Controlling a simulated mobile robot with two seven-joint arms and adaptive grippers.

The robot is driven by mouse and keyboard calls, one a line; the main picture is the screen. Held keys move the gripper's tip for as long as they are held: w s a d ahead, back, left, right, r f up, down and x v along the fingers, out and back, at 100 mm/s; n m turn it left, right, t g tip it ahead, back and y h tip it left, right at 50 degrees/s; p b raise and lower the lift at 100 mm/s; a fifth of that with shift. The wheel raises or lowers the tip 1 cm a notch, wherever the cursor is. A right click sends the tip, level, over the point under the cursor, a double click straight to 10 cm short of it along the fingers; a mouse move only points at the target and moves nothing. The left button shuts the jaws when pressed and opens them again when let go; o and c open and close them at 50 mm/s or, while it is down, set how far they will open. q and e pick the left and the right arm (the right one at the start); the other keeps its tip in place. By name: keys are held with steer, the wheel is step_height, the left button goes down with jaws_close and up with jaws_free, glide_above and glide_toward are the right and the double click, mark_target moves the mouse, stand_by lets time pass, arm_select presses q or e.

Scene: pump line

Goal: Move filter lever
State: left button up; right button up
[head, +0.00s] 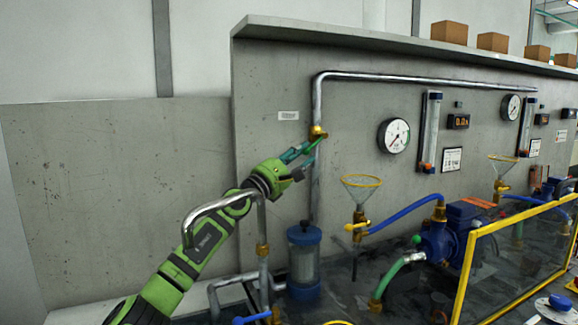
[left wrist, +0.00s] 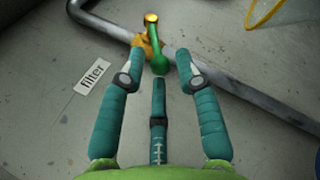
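The filter lever (left wrist: 158,55) is green and sits on a brass valve (left wrist: 140,44) on the grey pipe. In the head view the lever (head: 315,144) points down to the left from the brass valve (head: 317,131). My left gripper (head: 306,150) reaches up to it from the lower left. In the left wrist view the left gripper (left wrist: 158,80) is open, with teal fingers on both sides of the lever's rounded end and a third finger below. I see gaps between the fingers and the lever. My right gripper is not in view.
A "filter" label (left wrist: 92,76) is on the wall beside the valve. A bent metal pipe (head: 225,204) passes in front of my left arm. A blue-capped filter housing (head: 304,255) and a yellow-rimmed funnel (head: 361,181) stand below and to the right.

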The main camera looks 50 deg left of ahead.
arm_select(q)
steer(key=shift+v, duration=2.7)
steer(key=shift+d, duration=0.1)
